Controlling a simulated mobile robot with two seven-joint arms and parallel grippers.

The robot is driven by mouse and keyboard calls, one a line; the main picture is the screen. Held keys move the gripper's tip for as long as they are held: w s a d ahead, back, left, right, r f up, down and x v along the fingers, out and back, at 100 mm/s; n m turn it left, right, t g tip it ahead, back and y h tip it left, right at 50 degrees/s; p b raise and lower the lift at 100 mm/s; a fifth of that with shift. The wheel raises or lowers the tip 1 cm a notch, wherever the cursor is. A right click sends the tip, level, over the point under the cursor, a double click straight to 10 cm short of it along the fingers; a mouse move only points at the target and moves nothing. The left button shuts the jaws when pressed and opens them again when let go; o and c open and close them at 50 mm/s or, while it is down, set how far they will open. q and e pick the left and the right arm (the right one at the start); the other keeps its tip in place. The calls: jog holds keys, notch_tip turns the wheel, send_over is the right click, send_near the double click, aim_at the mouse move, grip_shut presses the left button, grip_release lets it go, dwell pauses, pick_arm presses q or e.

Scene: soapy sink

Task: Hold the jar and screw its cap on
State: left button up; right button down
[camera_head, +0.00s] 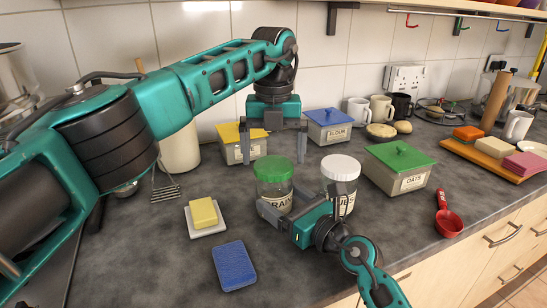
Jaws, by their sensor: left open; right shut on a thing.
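A clear glass jar (272,197) with a partly covered label that reads like GRAINS stands on the dark counter. A green cap (273,169) sits on its mouth; I cannot tell how tightly. My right gripper (281,202) comes from the front right and is shut on the jar's body. One finger crosses the jar's lower front; the other is mostly hidden. My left gripper (274,158) points down from above, open and empty. Its fingers are apart to the left and right, about level with or just above the cap; the exact gap is unclear.
A white-lidded jar (341,169) stands close on the right, partly behind my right gripper. Yellow (256,147), blue (330,125) and green-lidded (399,167) canisters stand around. A butter dish (207,231), blue sponge (234,265) and red scoop (448,220) lie nearer the front.

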pick_arm(q)
jog(key=shift+f, duration=0.9)
